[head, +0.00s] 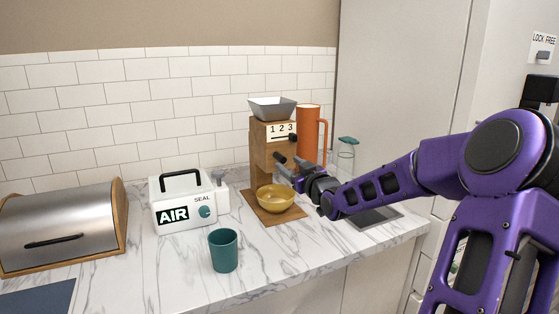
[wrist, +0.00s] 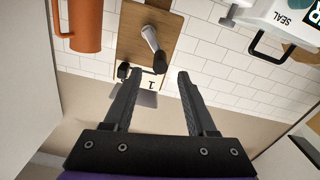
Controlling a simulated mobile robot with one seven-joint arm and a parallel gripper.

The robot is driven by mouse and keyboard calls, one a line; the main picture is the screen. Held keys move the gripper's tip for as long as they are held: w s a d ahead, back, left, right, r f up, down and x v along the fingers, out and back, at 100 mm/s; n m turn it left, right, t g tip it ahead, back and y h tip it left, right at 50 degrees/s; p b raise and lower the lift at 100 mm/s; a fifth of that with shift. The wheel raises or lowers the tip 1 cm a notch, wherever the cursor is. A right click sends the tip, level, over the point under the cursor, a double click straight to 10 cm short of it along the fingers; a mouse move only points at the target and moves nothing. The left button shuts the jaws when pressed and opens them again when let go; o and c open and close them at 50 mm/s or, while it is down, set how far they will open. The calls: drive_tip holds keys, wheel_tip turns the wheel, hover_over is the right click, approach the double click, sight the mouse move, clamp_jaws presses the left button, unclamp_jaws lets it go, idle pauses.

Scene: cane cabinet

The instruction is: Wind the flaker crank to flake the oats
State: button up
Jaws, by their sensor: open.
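The oat flaker (head: 259,150) is a tall wooden body with a grey hopper (head: 272,108) on top and a "1 2 3" plate. Its crank shows in the wrist view as a grey arm (wrist: 151,38) with a black knob (wrist: 160,63). In the head view a black knob (head: 280,158) shows on the flaker's front. My gripper (head: 283,172) is open in front of the flaker. In the wrist view my gripper's fingertips (wrist: 161,73) lie either side of the knob's line, with the knob just beyond them. I cannot tell whether they touch it. A yellow bowl (head: 275,199) sits on the flaker's base.
An orange jug (head: 312,130) stands close behind the flaker at right, with a glass jar (head: 346,155) beside it. A white AIR/SEAL box (head: 184,203), teal cup (head: 223,250) and bread bin (head: 62,228) are left. Marble counter (head: 275,250) is clear at the front.

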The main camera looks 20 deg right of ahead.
sight(279, 154)
drive_tip(key=w, duration=0.7)
drive_tip(key=shift+a, duration=0.15)
clamp_jaws()
